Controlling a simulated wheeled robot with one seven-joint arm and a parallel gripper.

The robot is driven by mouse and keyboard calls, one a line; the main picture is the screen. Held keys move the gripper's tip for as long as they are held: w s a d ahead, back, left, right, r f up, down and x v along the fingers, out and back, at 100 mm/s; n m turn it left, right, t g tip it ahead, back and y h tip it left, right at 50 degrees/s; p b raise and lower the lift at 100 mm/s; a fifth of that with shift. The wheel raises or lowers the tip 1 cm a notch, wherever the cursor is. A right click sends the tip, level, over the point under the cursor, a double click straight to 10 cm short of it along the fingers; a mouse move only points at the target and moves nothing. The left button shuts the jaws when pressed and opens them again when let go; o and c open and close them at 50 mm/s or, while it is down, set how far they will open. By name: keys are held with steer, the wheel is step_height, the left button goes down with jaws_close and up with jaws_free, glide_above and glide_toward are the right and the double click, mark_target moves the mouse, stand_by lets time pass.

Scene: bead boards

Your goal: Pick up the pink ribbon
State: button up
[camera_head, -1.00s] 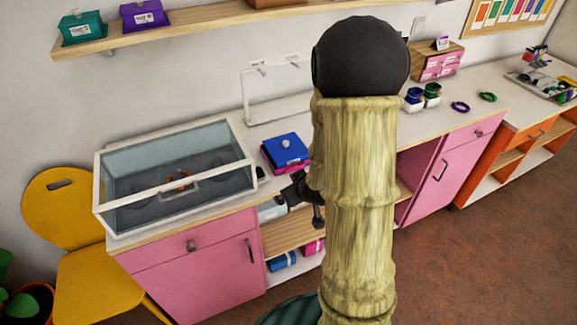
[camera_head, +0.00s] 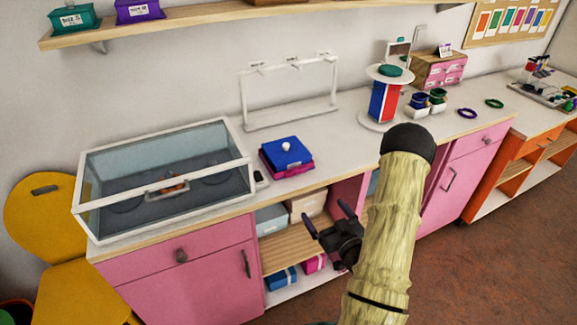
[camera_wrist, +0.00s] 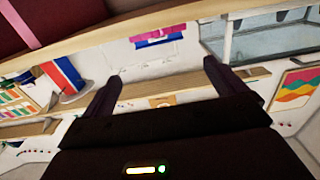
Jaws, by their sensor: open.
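I cannot make out a pink ribbon for certain in either view. My gripper (camera_head: 326,214) is open and empty in front of the open shelves between the pink cabinets, below the countertop edge. In the wrist view its two dark fingers (camera_wrist: 161,72) are spread apart with nothing between them. On the lower shelf lie a pink pack (camera_head: 315,263) and a blue pack (camera_head: 281,279), partly hidden.
The counter (camera_head: 330,150) holds a glass-walled case (camera_head: 165,205), a blue-lidded pink box (camera_head: 287,156), a white rack (camera_head: 290,120), a red-and-blue cylinder stand (camera_head: 384,100), a purple ring (camera_head: 467,113) and a green ring (camera_head: 494,103). A yellow chair (camera_head: 45,225) stands left.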

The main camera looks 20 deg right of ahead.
steer(key=shift+w, duration=0.1)
steer(key=b, duration=0.7)
glide_toward(297, 171)
steer(key=shift+w+a+r, duration=0.15)
steer(key=shift+w+a, duration=0.05)
steer(key=shift+w, duration=0.25)
steer(key=shift+w+a+r, duration=0.1)
steer(key=shift+w+a, duration=0.1)
steer(key=shift+w, duration=0.25)
steer(key=shift+w+f, duration=0.1)
steer(key=shift+w, duration=0.25)
steer(key=shift+w+d+f+p, duration=0.1)
steer(key=shift+w+p, duration=0.25)
steer(key=shift+w, duration=0.95)
steer(key=shift+w+d+f+p, duration=0.1)
steer(key=shift+w+p, duration=0.25)
steer(key=shift+w, duration=1)
